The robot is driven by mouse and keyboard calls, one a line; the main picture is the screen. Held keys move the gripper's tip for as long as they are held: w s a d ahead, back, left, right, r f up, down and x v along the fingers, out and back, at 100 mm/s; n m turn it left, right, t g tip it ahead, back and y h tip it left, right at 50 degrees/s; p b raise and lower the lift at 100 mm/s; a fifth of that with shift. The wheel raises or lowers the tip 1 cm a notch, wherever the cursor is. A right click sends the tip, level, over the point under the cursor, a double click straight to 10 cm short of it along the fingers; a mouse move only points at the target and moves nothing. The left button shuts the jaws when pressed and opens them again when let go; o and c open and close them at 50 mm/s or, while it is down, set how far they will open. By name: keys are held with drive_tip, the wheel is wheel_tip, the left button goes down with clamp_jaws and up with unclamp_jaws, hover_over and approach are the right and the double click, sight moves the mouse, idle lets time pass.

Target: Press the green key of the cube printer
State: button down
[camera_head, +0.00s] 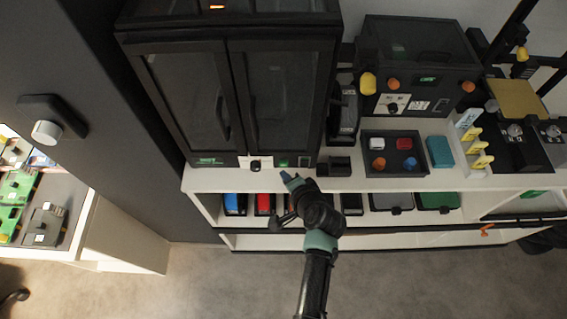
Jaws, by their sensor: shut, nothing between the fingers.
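A large black cabinet-like machine (185,100) with two dark glass doors stands on the white counter; I take it for the cube printer, though its label is too small to read. On its lower front strip are a black knob (255,165) and a small lit green key (284,163). My gripper (287,176) is shut and empty. Its tip shows just below the green key in the picture, near the counter's front edge. I cannot tell whether it touches the key; a small gap seems to show.
A second black machine (418,50) with orange knobs and a green display stands right. Before it is a dark tray (396,174) with coloured blocks, beside a teal block (440,152). A small black block (340,166) sits right of my gripper. Bins fill the shelf below.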

drive_tip(key=shift+w, duration=0.2)
drive_tip(key=shift+w, duration=0.25)
drive_tip(key=shift+w+b, duration=0.45)
drive_tip(key=shift+w, duration=0.05)
idle(0.8)
idle(0.3)
drive_tip(key=shift+s+p, duration=0.5)
drive_tip(key=shift+s, duration=0.45)
drive_tip(key=s+p, duration=0.2)
drive_tip(key=s, duration=0.3)
